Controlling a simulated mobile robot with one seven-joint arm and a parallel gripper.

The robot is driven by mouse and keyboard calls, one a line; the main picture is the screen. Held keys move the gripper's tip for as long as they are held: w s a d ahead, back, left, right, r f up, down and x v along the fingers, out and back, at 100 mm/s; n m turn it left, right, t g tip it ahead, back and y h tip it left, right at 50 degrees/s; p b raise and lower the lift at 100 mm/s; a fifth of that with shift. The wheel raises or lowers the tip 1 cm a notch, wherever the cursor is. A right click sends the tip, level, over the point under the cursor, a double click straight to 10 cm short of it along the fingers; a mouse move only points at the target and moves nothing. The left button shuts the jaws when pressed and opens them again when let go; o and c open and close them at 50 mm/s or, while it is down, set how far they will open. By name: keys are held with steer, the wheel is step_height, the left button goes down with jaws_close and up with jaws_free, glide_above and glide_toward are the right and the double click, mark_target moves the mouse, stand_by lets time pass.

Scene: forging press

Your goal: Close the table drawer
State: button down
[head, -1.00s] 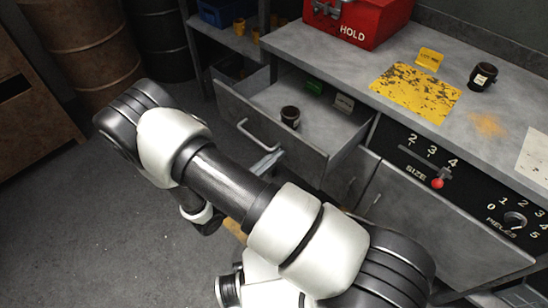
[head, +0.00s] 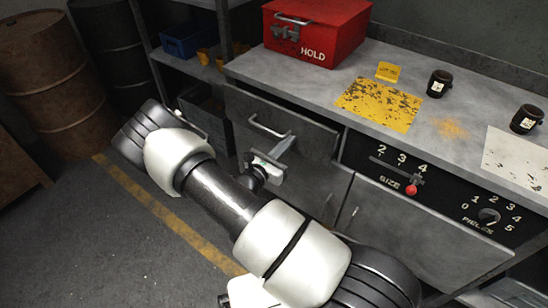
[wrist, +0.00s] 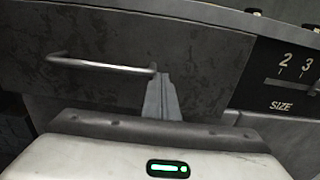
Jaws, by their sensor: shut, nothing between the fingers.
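The table drawer's grey front (head: 310,142) sits under the worktop, and its inside is hidden. It looks flush or nearly flush with the table; I cannot tell if a small gap is left. Its bar handle (head: 264,130) shows on the left half of the front, and also in the wrist view (wrist: 95,64). My gripper (head: 284,145) is shut and empty. Its fingertips are at the drawer front by the handle's right end, and they show there in the wrist view (wrist: 162,85). They seem to touch the front.
The worktop (head: 300,82) carries a red HOLD box (head: 318,35), a yellow plate (head: 380,104) and two dark cups (head: 438,84). A black SIZE panel (head: 390,165) is right of the drawer. A shelf (head: 195,65) and rusty barrels (head: 45,60) stand left. Floor (head: 95,235) is clear.

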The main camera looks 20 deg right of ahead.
mark_target(297, 132)
steer(key=x, duration=0.5)
steer(key=shift+w+d+r, duration=0.15)
steer(key=shift+w+d, duration=0.1)
steer(key=shift+r, duration=0.1)
